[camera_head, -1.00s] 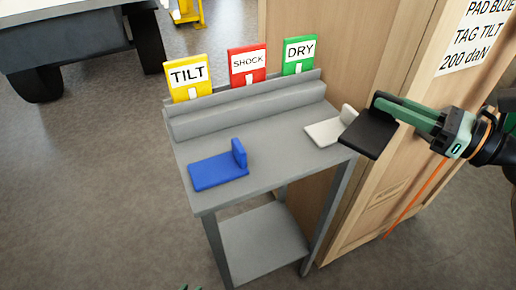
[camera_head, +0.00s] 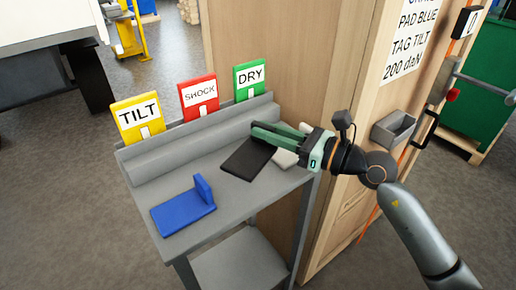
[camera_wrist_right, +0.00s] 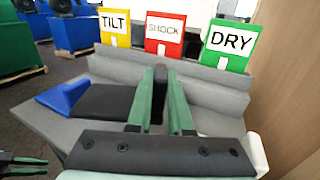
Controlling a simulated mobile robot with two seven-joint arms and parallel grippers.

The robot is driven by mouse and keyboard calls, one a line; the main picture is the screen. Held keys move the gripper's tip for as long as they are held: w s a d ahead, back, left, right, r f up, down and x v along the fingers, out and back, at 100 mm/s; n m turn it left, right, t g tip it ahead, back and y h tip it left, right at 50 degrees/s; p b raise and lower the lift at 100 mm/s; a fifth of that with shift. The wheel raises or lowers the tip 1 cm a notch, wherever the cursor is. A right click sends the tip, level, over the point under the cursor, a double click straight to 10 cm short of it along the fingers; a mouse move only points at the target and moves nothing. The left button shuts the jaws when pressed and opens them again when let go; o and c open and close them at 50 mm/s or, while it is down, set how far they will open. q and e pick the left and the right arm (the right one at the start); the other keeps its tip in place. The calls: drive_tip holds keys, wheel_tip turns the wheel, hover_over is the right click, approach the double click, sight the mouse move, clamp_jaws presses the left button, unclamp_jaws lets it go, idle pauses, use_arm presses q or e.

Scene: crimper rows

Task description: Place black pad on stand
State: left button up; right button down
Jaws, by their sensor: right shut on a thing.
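My right gripper (camera_head: 281,134) is shut on the upright tab of the black pad (camera_head: 246,160). In the right wrist view the tab (camera_wrist_right: 158,92) stands between the green fingers, and the flat plate (camera_wrist_right: 105,98) reaches left. The pad is over the top of the grey stand (camera_head: 236,196), between the blue and white pads; I cannot tell whether it touches. The blue pad (camera_head: 182,213) lies at the front left of the stand. The white pad (camera_head: 284,159) is partly hidden by my right gripper. What seems to be my left gripper shows at the right wrist view's lower left edge (camera_wrist_right: 22,162).
Yellow TILT (camera_head: 138,117), red SHOCK (camera_head: 199,96) and green DRY (camera_head: 250,79) tags stand along the stand's back ledge. A wooden cabinet (camera_head: 265,60) rises close on the right. The stand has a lower shelf (camera_head: 240,262).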

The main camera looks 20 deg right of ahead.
sight(258, 149)
drive_tip(key=shift+w+a+f, duration=0.25)
drive_tip(key=shift+a+f, duration=0.25)
drive_tip(key=shift+f, duration=0.2)
drive_tip(key=f, duration=0.1)
drive_tip(key=f+b, duration=0.1)
drive_tip(key=f, duration=0.1)
drive_tip(key=shift+w+a+f, duration=0.15)
drive_tip(key=shift+w+a, duration=0.05)
drive_tip(key=shift+a, duration=0.2)
drive_tip(key=shift+f, duration=0.6)
drive_tip(key=c, duration=0.8)
unclamp_jaws()
drive_tip(key=shift+r, duration=0.1)
drive_tip(key=shift+c, duration=0.2)
use_arm(q)
drive_tip(key=shift+w+d+f, duration=0.15)
drive_tip(key=shift+w+d, duration=0.3)
